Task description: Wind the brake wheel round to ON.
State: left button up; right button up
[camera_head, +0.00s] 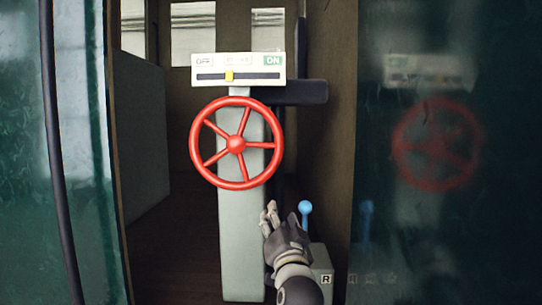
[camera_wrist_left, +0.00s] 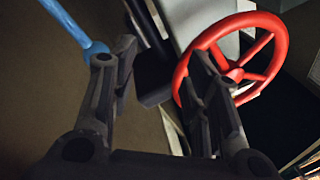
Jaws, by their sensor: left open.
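The red brake wheel (camera_head: 236,143) has a round rim, several spokes and a central hub. It is mounted on a pale grey post (camera_head: 240,240). Above it, an indicator plate (camera_head: 265,68) reads OFF at left and ON in green at right. Its yellow pointer (camera_head: 229,76) stands left of the slot's middle. My left gripper (camera_head: 269,214) is open and empty, below and right of the wheel in the head view. In the left wrist view the wheel (camera_wrist_left: 277,50) shows beyond the right finger, which hides part of its rim; contact cannot be told. My right gripper is not in view.
A blue-knobbed lever (camera_head: 305,208) stands just right of my left gripper, by a box marked R (camera_head: 325,280). The lever also shows in the left wrist view (camera_wrist_left: 70,24). A dark bracket (camera_head: 305,92) juts right below the plate. Glossy green panels flank the post; the right one reflects the wheel.

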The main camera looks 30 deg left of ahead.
pick_arm(q)
jog(key=y, duration=0.2)
send_near(271, 169)
jog(key=shift+n, duration=0.3)
jog(key=p+x, duration=0.4)
jog(key=x, duration=0.6)
jog(key=shift+w+a+r, duration=0.1)
jog(key=shift+w+a, duration=0.3)
jog(key=shift+w, duration=0.05)
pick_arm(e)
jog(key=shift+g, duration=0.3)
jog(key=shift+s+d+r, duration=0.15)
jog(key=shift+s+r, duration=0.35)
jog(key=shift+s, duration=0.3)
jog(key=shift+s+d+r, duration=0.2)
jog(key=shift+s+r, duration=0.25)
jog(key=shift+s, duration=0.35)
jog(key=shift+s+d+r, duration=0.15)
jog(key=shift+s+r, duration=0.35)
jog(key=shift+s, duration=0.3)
pick_arm(q)
grip_shut()
